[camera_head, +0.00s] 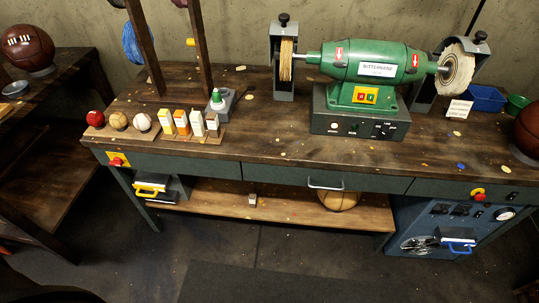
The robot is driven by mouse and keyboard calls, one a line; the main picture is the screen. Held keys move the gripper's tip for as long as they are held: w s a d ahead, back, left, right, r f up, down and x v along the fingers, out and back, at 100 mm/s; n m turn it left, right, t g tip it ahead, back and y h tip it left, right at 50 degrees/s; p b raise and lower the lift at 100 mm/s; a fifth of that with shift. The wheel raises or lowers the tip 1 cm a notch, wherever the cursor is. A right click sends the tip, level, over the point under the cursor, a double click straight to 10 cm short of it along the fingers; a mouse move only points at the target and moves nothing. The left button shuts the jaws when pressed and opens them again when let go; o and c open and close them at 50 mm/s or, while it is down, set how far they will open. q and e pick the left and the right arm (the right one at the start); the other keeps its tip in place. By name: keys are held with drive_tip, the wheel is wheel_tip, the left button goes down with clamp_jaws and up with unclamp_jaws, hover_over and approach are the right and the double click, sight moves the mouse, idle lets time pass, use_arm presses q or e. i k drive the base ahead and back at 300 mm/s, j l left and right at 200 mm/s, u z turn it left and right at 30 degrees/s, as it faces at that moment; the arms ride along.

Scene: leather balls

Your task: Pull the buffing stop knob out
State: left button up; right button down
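One red knob (117,161) is at the left end, below the balls. The other red knob (479,197) is at the right end, above a blue cabinet. No readable label tells which is the buffing stop knob, and I cannot tell whether either is pushed in or out. Neither of my grippers can be made out.
Small balls, bottles and blocks stand on the left of the bench top (270,135). The drawer handle (325,185) juts out at centre. A yellow-edged item (150,187) and a blue handle (458,246) show below the bench. The floor (260,265) in front is clear.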

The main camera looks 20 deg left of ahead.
sight(478, 197)
drive_tip(key=u, duration=0.25)
drive_tip(key=z, duration=1.35)
